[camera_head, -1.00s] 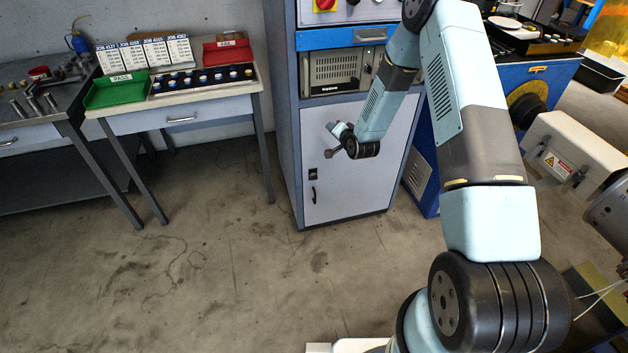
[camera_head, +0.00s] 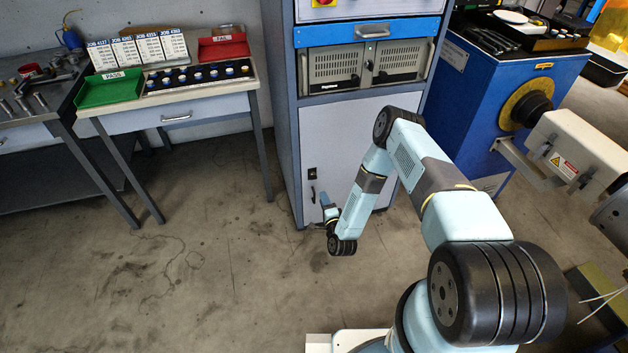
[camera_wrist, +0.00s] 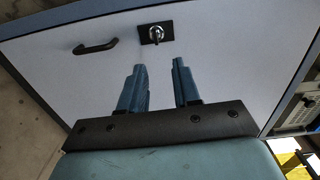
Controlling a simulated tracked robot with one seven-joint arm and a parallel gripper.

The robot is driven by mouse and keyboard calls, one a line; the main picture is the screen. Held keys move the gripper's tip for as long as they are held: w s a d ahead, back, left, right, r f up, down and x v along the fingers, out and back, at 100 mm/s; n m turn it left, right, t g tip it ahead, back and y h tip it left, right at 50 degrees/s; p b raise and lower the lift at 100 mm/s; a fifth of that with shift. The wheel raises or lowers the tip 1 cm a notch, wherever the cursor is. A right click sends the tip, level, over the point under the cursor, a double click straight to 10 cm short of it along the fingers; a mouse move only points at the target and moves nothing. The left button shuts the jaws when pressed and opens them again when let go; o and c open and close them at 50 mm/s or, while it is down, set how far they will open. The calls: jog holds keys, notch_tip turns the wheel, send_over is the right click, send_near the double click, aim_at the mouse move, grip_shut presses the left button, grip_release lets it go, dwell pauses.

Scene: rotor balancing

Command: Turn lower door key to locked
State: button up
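The lower cabinet door (camera_head: 316,145) is pale grey and closed. It fills much of the wrist view (camera_wrist: 215,65). The lower door key (camera_wrist: 156,34) stands out of a small black lock plate, beyond my fingertips; the plate (camera_head: 312,173) shows small in the head view. A black door handle (camera_wrist: 96,47) is beside the lock. My gripper (camera_wrist: 158,72) is open, its two blue fingers apart and empty, pointing toward the door just short of the key. In the head view my gripper (camera_head: 327,205) is low by the door and partly hidden by my wrist. The key's exact angle is hard to tell.
A vented two-door compartment (camera_head: 365,65) and a blue drawer (camera_head: 370,31) are above the door. A blue machine (camera_head: 500,100) stands at right. A bench (camera_head: 185,105) with a green tray (camera_head: 108,90) is at left. The floor between is clear.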

aim_at(314, 178)
jog(key=x, duration=0.8)
jog(key=f+x, duration=0.1)
jog(key=x, duration=0.3)
jog(key=shift+w+a, duration=0.2)
jog(key=shift+w, duration=0.05)
jog(key=shift+c, duration=0.5)
grip_shut()
